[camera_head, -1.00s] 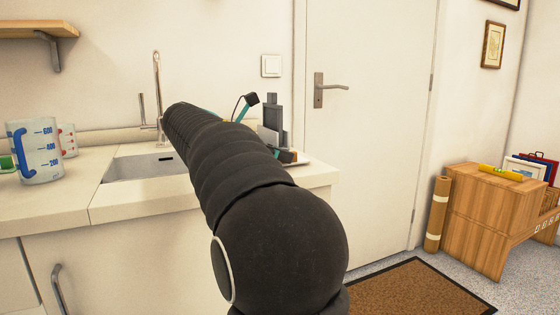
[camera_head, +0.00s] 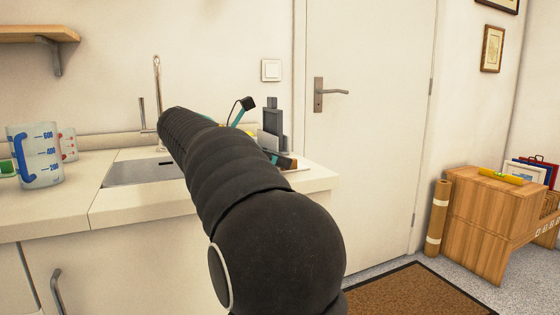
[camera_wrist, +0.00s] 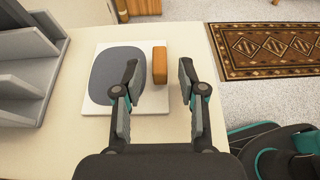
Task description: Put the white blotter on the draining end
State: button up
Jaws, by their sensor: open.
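A white square board (camera_wrist: 102,110) lies on the pale counter in the wrist view, with a dark grey rounded patch (camera_wrist: 112,75) on it. An orange-brown block (camera_wrist: 160,66) sits at the board's right edge. I cannot tell for certain which of these is the blotter. My gripper (camera_wrist: 158,72) is open and empty, with its left finger over the grey patch and its right finger just right of the block. In the head view my arm hides most of this spot. The sink (camera_head: 140,172) shows left of my arm.
A grey slotted rack (camera_wrist: 28,65) stands left of the board. Measuring jugs (camera_head: 36,158) stand left of the sink, beneath a wooden shelf (camera_head: 30,33). A tall tap (camera_head: 157,85) rises behind the sink. The counter's right edge drops to the floor, where a patterned rug (camera_wrist: 268,48) lies.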

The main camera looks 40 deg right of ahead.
jog(key=p+v, duration=0.2)
jog(key=v, duration=0.9)
jog(key=shift+p, duration=0.3)
jog(key=shift+s, duration=0.1)
